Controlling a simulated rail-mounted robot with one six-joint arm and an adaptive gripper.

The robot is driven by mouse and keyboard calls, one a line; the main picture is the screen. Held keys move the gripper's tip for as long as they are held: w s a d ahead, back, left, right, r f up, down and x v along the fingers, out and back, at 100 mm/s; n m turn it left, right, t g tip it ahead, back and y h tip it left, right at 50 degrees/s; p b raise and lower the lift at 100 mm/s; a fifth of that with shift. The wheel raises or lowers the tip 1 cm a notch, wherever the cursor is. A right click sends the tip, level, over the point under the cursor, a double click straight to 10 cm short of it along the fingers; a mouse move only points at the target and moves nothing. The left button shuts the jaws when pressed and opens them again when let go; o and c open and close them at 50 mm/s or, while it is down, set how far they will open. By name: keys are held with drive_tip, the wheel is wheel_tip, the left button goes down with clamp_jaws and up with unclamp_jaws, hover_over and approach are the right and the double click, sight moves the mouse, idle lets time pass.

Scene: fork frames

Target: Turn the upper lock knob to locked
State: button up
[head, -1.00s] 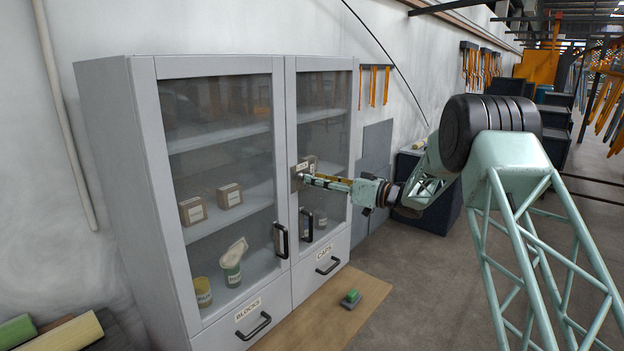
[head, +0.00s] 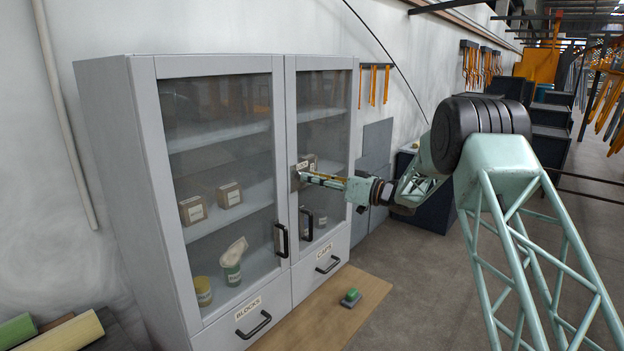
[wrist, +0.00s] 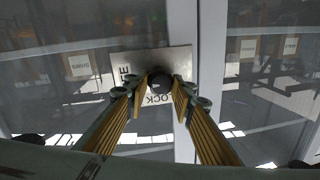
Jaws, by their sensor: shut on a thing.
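The lock knob (wrist: 161,83) is a dark round knob on a pale metal plate (wrist: 181,62) at the seam between the cabinet's two glass doors. Partly covered lettering shows on the plate, one part ending in "OCK". In the wrist view, my gripper (wrist: 160,90) has its two yellow-sided fingers on either side of the knob, shut on it. In the head view, my gripper (head: 306,178) reaches from the right to the plate (head: 296,180), and its fingers hide the knob. I cannot tell which way the knob points.
The grey cabinet (head: 110,160) has two black door handles (head: 281,240) below the lock, and drawers labelled BLOCKS (head: 253,322) and CAPS (head: 329,264). Boxes (head: 193,210) and tins (head: 203,291) stand behind the glass. A green-topped block (head: 351,296) lies on a brown mat (head: 318,312).

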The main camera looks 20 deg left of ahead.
drive_tip(key=shift+n+b, duration=0.4)
drive_tip(key=shift+b, duration=0.05)
drive_tip(key=n+b, duration=0.4)
drive_tip(key=n, duration=0.1)
drive_tip(key=n+t+h+b, duration=0.1)
drive_tip(key=n+b, duration=0.9)
drive_tip(key=shift+s+f+t+h, duration=0.1)
drive_tip(key=shift+s+t+h, duration=0.15)
drive_tip(key=shift+t+h, duration=0.15)
drive_tip(key=shift+a+n+b, duration=0.1)
drive_tip(key=shift+n+b, duration=0.25)
drive_tip(key=shift+n, duration=0.05)
drive_tip(key=o, duration=0.9)
